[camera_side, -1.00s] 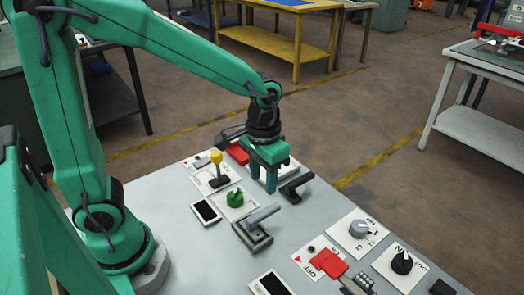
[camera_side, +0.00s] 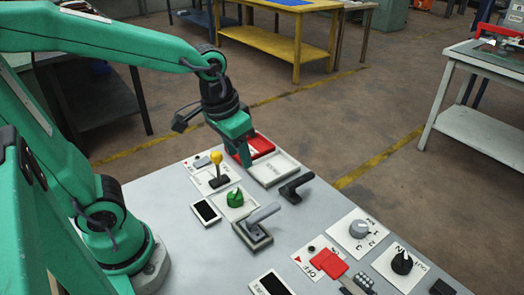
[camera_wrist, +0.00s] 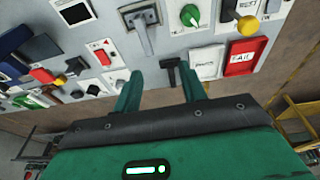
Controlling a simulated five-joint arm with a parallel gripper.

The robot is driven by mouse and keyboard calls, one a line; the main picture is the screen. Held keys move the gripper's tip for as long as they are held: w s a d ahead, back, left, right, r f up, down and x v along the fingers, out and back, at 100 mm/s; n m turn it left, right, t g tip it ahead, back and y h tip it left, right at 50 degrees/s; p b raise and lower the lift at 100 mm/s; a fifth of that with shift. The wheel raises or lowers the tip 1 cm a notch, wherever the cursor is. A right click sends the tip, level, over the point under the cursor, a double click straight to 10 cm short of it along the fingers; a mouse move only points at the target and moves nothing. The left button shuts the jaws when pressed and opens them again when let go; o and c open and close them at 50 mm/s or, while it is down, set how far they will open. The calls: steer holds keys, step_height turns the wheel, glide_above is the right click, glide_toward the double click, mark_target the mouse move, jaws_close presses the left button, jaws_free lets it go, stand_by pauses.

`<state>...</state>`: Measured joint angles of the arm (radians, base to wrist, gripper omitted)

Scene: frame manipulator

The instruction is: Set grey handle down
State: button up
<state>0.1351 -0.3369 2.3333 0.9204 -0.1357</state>
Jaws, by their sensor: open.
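The grey handle (camera_side: 264,213) sits on a dark olive base on the panel, leaning low toward the right in the side view. It also shows at the top of the wrist view (camera_wrist: 143,38). My gripper (camera_side: 245,160) is beyond it, toward the back of the panel and above the surface, apart from the handle. In the wrist view my gripper (camera_wrist: 160,88) has its two fingers spread with nothing between them. In the side view the fingers overlap, so the gap is hidden there.
A black lever (camera_side: 295,187) stands near my gripper. A white plate (camera_side: 272,169) and a red plate (camera_side: 260,146) lie at the panel's far edge. A yellow-knobbed lever (camera_side: 216,158) and a green knob (camera_side: 235,198) are to the left.

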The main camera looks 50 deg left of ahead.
steer(key=s+a+r+t, duration=0.3)
steer(key=s, duration=0.2)
steer(key=shift+s+a+r, duration=0.25)
steer(key=shift+a+r, duration=0.15)
stand_by(1.0)
